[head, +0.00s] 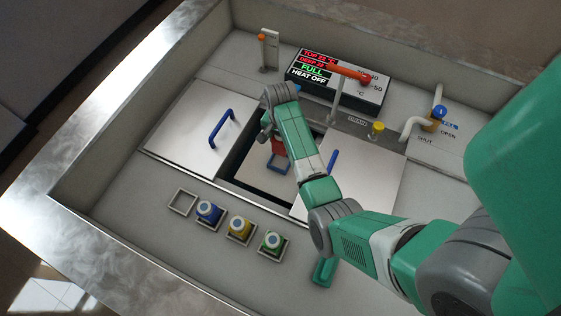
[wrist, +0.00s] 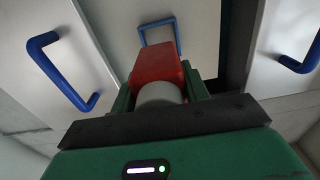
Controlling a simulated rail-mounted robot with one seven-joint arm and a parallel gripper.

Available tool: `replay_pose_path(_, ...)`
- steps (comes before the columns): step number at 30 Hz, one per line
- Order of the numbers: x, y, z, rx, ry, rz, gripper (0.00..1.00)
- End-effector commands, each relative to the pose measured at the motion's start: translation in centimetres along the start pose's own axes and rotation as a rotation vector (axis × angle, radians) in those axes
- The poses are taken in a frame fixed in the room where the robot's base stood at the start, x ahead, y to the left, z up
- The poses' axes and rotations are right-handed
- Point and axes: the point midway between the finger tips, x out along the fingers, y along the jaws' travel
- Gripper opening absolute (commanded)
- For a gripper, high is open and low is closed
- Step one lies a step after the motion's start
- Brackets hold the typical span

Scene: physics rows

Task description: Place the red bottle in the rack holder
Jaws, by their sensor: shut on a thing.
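My gripper (wrist: 160,92) is shut on the red bottle (wrist: 157,66). The bottle's red body and pale round end show between the green fingers in the wrist view. In the head view a small part of the red bottle (head: 279,149) shows under my wrist, over the dark opening between the two lids; most of it is hidden by my arm. The rack holder is a row of square frames at the front left. Its leftmost frame (head: 183,203) is empty. The other frames hold a blue bottle (head: 208,211), a yellow bottle (head: 240,228) and a green bottle (head: 273,241).
A left lid (head: 187,130) and a right lid (head: 372,175) with blue handles flank the opening (head: 258,187). A blue handle (head: 279,167) stands within the opening. A display box (head: 340,85), an orange-topped post, and pipes with valves stand at the back.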

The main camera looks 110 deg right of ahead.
Motion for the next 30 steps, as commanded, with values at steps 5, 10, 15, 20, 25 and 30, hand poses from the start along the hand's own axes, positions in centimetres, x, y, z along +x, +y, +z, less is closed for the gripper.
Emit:
replay_pose_path(5, 3.1, 0.1, 0.1, -0.001, -0.003, 0.002, 0.17)
replay_pose_path(10, 6.0, 0.0, 0.1, -0.003, -0.002, 0.001, 0.17)
replay_pose_path(15, 6.7, -0.1, 0.1, -0.005, -0.001, 0.000, 0.17)
replay_pose_path(20, 9.5, -0.1, 0.1, -0.005, -0.002, 0.001, 0.17)
replay_pose_path(25, 10.0, -0.1, 0.0, -0.005, 0.000, -0.001, 0.17)
replay_pose_path(30, 10.1, -0.1, 0.1, -0.006, 0.000, -0.001, 0.17)
